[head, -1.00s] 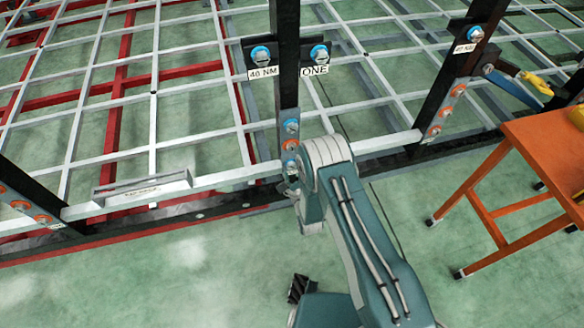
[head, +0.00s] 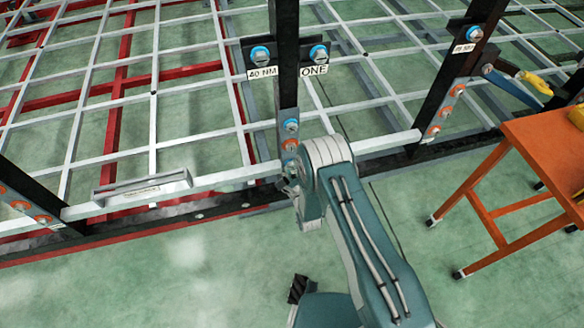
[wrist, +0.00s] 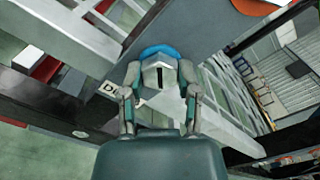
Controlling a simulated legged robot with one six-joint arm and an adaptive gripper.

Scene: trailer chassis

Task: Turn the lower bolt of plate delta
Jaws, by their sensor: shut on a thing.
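In the wrist view a grey hex bolt head (wrist: 159,76) with a blue ring (wrist: 160,50) sits between the two fingers of my gripper (wrist: 160,100), which is shut on it. The bolt is on a grey plate (wrist: 200,25). A white label (wrist: 109,88) beside it shows a letter D, the rest hidden by a finger. In the head view the plate (head: 281,112) is on the middle black post, with a blue-ringed bolt (head: 291,125) at top and an orange-ringed one (head: 290,145) below. My arm partly covers the plate's lower end, where my gripper is.
Above the plate, two blue-ringed bolts (head: 260,54) are on a black crosspiece with labels "40 NM" and "ONE". A right post (head: 450,85) carries another plate. An orange table (head: 550,150) stands at right. Green floor (head: 150,285) in front is clear.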

